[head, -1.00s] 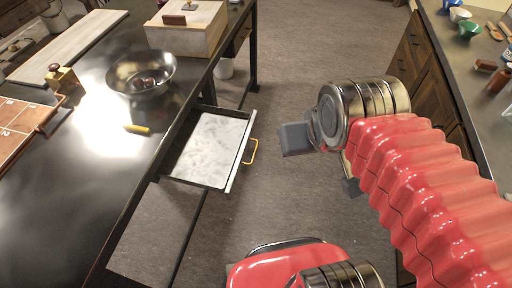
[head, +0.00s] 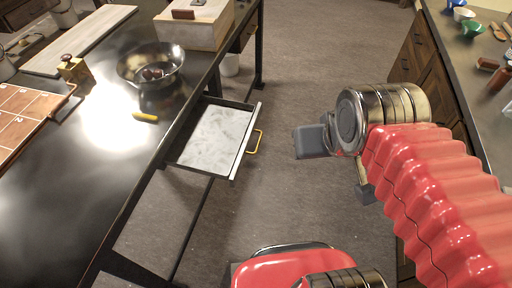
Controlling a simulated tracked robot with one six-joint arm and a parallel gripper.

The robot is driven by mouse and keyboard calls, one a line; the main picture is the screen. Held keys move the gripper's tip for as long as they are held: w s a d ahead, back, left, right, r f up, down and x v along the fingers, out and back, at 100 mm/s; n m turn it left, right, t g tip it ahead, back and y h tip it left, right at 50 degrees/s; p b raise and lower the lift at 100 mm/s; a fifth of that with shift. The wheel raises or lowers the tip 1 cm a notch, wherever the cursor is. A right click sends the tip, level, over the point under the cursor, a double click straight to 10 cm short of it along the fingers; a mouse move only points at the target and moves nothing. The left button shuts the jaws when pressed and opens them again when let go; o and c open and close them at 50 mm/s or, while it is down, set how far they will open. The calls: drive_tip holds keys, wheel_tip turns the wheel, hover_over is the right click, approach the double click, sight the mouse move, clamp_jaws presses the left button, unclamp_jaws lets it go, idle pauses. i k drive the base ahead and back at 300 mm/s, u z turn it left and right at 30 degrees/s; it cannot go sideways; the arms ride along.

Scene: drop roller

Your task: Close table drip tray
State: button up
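The table drip tray (head: 214,139) is a shallow drawer with a pale marbled floor and dark sides. It stands pulled out from the side of the black table (head: 95,185). Its yellow handle (head: 256,142) is on the right-hand front edge. My gripper (head: 338,168) is to the right of the handle, apart from it, over the floor. Its two grey fingers are spread apart with nothing visible between them. The wrist hides part of the gripper.
On the table are a metal bowl (head: 150,66) with dark round items, a yellow object (head: 145,117), a brass block (head: 73,69) and a wooden box (head: 195,24). A wooden cabinet (head: 436,84) stands at right. Bare floor lies between.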

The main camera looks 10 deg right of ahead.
sight(214, 140)
drive_tip(key=k, duration=0.8)
drive_tip(key=u, duration=0.25)
drive_tip(key=i, duration=1)
drive_tip(key=k, duration=0.5)
drive_tip(key=u, duration=0.55)
